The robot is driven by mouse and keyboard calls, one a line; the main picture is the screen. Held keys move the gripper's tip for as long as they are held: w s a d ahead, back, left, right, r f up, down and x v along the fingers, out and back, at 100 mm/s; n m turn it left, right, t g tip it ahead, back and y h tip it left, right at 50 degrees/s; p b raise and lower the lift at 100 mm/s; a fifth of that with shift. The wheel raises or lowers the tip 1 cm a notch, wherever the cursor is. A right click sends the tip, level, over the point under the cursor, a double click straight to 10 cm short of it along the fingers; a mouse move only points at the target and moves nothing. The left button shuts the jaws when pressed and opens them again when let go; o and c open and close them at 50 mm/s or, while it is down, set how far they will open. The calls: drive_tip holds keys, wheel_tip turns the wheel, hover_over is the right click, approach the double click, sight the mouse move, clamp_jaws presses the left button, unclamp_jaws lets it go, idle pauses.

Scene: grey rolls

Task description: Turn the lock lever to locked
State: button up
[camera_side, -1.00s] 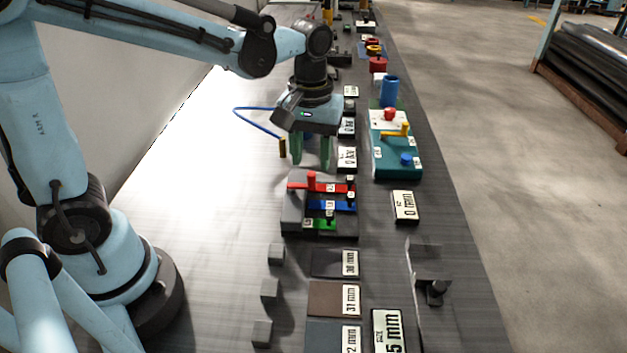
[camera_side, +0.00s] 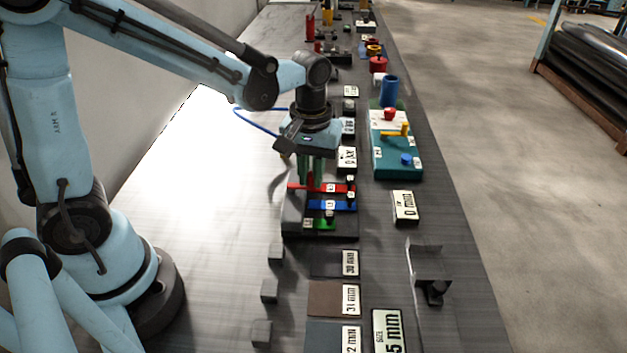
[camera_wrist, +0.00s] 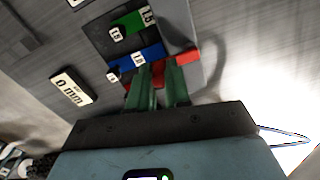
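The teal control box (camera_side: 383,165) stands right of my gripper. It carries a yellow lever (camera_side: 395,133), a red knob (camera_side: 390,114) and a blue knob (camera_side: 406,159); no lettering tells me which is the lock lever. My gripper (camera_side: 313,182) points down over a dark block with red (camera_side: 338,188), blue (camera_side: 343,205) and green (camera_side: 318,223) bars. In the wrist view, the green fingers (camera_wrist: 158,72) stand apart at the red bar (camera_wrist: 187,57), with red showing between them. The red bar's upright peg is mostly hidden by the fingers; I cannot tell whether they touch it.
Small grey cubes (camera_side: 269,291) lie at the lower left, and a dark bracket (camera_side: 433,290) stands at the lower right. A blue cylinder (camera_side: 389,91) stands behind the teal box.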

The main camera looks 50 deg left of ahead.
clamp_jaws()
drive_tip(key=m, duration=0.2)
drive_tip(key=s+d+m, duration=0.1)
drive_tip(key=m, duration=0.1)
drive_tip(key=shift+s+m, duration=0.2)
drive_tip(key=shift+m, duration=0.1)
drive_tip(key=m, duration=0.1)
drive_tip(key=s+m, duration=0.1)
drive_tip(key=m, duration=0.2)
drive_tip(key=shift+s+m, duration=0.3)
drive_tip(key=m, duration=0.1)
drive_tip(key=s+m, duration=0.1)
drive_tip(key=m, duration=0.2)
drive_tip(key=shift+s+a+m, duration=0.15)
drive_tip(key=shift+s+m, duration=0.1)
drive_tip(key=shift+m, duration=0.05)
drive_tip(key=shift+s+a+m, duration=0.25)
drive_tip(key=shift+s+m, duration=0.05)
drive_tip(key=shift+m, duration=0.75)
drive_tip(key=shift+s+a+m, duration=0.2)
drive_tip(key=shift+s+m, duration=0.05)
drive_tip(key=shift+m, duration=0.8)
